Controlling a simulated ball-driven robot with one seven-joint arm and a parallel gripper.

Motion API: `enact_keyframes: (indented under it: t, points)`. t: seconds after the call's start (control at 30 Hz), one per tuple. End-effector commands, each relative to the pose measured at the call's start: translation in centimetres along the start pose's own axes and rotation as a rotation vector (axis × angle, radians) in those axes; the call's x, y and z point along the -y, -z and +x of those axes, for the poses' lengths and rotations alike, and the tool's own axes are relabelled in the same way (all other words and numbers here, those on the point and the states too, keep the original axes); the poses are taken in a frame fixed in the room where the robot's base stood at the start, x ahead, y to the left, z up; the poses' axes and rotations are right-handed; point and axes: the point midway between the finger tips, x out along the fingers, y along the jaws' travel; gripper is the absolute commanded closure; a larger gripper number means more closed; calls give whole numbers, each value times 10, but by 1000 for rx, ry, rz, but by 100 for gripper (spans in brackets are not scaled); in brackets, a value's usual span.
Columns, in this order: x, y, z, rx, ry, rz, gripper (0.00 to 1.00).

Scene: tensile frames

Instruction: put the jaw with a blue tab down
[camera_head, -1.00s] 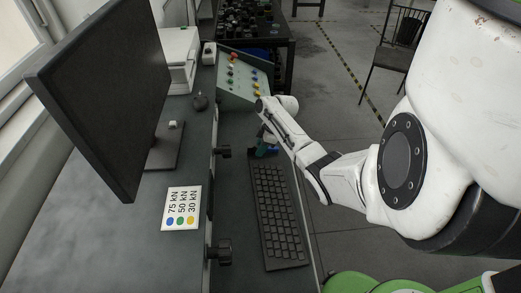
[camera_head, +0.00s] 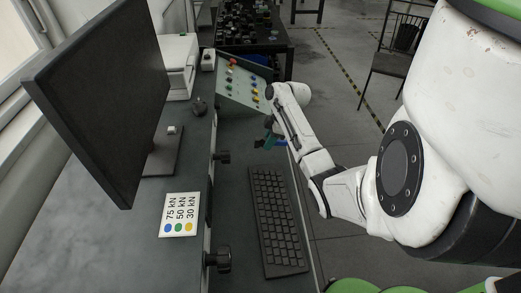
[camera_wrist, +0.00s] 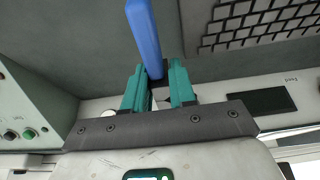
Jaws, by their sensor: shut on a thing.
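My gripper (camera_wrist: 158,70) has two teal fingers, closed on the jaw with a blue tab. In the wrist view the long blue tab (camera_wrist: 144,35) sticks out past the fingertips toward the top of the picture. A small dark part of the jaw shows between the fingers; the rest is hidden.
The black keyboard (camera_head: 277,220) lies nearest. A sloped control panel (camera_head: 244,84) with coloured buttons stands beyond the gripper. A sign (camera_head: 180,214) matches blue, green and yellow dots to 75, 50 and 30 kN. A monitor (camera_head: 105,95) stands at left.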

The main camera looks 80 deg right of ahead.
Motion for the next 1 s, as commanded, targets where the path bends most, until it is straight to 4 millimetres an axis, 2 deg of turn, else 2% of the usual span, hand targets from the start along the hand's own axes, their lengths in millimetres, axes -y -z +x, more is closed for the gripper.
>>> enact_keyframes:
  t: [0.1,0.3,0.5,0.7,1.0]
  points:
    - [3,-10,-29,-1,-5,0,100]
    - [11,-42,-60,-1,-2,2,100]
    - [16,-62,-84,0,-1,0,100]
    - [19,-72,-95,0,0,0,100]
    - [19,-74,-97,1,1,-2,100]
